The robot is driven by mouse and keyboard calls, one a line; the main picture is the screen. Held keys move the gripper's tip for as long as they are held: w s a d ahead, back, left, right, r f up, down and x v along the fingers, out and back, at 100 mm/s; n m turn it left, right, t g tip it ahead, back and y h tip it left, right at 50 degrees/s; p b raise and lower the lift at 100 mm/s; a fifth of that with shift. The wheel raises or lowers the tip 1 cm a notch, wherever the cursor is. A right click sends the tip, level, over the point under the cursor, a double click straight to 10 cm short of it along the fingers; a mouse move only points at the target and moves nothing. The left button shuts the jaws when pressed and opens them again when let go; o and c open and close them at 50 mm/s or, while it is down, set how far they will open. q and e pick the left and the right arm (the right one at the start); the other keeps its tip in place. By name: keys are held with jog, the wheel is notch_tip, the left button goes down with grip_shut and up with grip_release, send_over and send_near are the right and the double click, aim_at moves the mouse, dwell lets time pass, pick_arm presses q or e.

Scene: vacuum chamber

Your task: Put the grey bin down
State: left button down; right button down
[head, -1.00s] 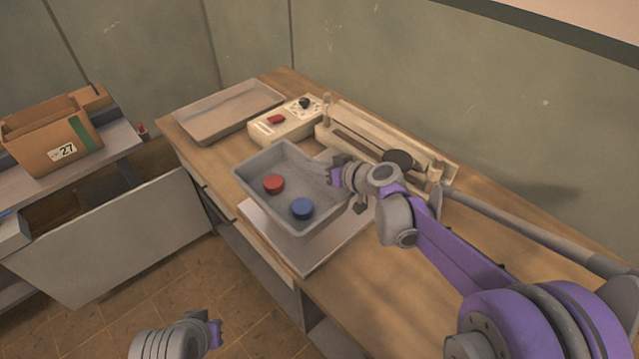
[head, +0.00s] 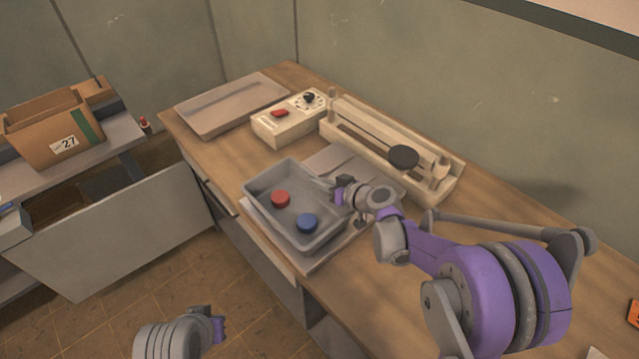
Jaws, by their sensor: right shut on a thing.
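The grey bin (head: 258,212) is a shallow open tray at the front of the wooden bench, over a flat grey pad (head: 335,160). A red round piece (head: 280,198) and a blue round piece (head: 307,222) lie inside it. My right gripper (head: 341,191) is shut on the bin's right rim. The bin looks level and very low over the pad; I cannot tell whether its base touches. My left gripper (head: 217,326) is at the lower left, above the floor and away from the bench. Its fingers are too small to read.
A cardboard box (head: 55,130) stands on the left bench.

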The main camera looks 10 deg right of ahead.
jog(key=c, duration=1)
grip_release()
jog(key=shift+f, duration=0.1)
